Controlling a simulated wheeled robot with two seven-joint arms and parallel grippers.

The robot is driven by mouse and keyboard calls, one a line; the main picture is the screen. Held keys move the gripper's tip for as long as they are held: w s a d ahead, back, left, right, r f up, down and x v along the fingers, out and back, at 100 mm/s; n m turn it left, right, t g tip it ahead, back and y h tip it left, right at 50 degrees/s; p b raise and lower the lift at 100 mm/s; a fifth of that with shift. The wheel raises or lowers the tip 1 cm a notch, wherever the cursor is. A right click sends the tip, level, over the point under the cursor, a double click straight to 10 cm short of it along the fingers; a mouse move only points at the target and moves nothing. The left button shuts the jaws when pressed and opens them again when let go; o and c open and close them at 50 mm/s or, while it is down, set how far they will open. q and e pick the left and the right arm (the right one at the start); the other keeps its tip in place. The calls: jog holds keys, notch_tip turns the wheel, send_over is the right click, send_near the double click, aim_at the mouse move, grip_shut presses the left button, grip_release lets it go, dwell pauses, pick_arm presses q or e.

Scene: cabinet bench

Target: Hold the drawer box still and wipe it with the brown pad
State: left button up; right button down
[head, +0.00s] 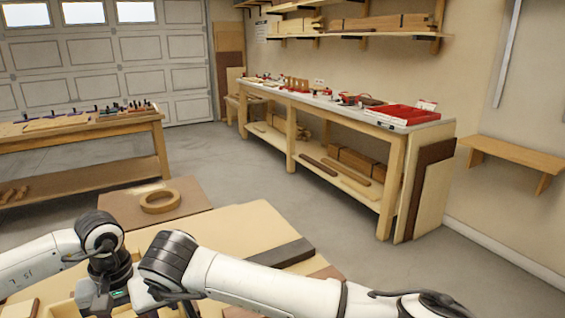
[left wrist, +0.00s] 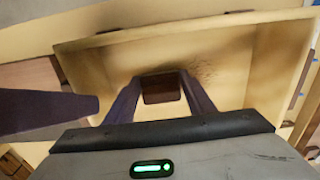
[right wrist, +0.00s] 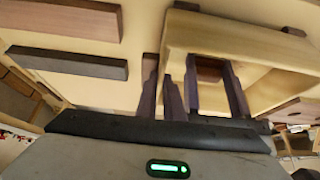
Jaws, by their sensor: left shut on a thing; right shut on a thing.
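The drawer box is a pale open wooden box; it fills much of the left wrist view (left wrist: 255,65) and stands at the right in the right wrist view (right wrist: 215,38). Dark smudges mark its inside near my left fingers. My left gripper (left wrist: 162,76) reaches into the box, shut on the brown pad (left wrist: 160,90), a small dark brown block. The pad also shows in the right wrist view (right wrist: 209,70). My right gripper (right wrist: 160,72) is shut on the box's wall near a corner. In the head view my arms hide most of the box.
Two dark strips, one brown (right wrist: 65,18) and one grey (right wrist: 70,62), lie on the bench top beside the box. A wooden ring (head: 160,201) lies on a brown board beyond the bench. A long workbench (head: 350,115) with a red tray (head: 405,114) stands along the right wall.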

pick_arm(q)
jog(key=shift+d+f, duration=0.15)
jog(key=shift+d, duration=0.1)
jog(key=shift+s, duration=0.1)
jog(key=shift+s+d, duration=0.1)
jog(key=shift+s, duration=0.1)
jog(key=shift+s+a+r, duration=0.1)
jog(key=shift+s+a, duration=0.35)
jog(key=shift+a, duration=0.35)
jog(key=shift+s+a+r, duration=0.1)
jog(key=shift+s+a, duration=0.35)
jog(key=shift+a, duration=0.35)
jog(key=shift+s+a+f, duration=0.1)
jog(key=shift+s+a, duration=0.4)
jog(key=shift+a, duration=0.25)
jog(key=shift+s+a+f, duration=0.1)
jog(key=shift+s+a, duration=0.35)
jog(key=shift+a, duration=0.3)
jog(key=shift+w+d+r, duration=0.1)
jog(key=shift+w+d, duration=0.45)
jog(key=shift+d, duration=0.3)
jog(key=shift+w+d+r, duration=0.1)
jog(key=shift+w+d, duration=0.4)
jog(key=shift+d, duration=0.3)
jog(key=shift+w+d+f, duration=0.15)
jog(key=shift+w+d, duration=0.25)
jog(key=shift+d, duration=0.35)
jog(key=shift+w+d+f, duration=0.1)
jog(key=shift+w+d, duration=0.3)
jog(key=shift+d, duration=0.35)
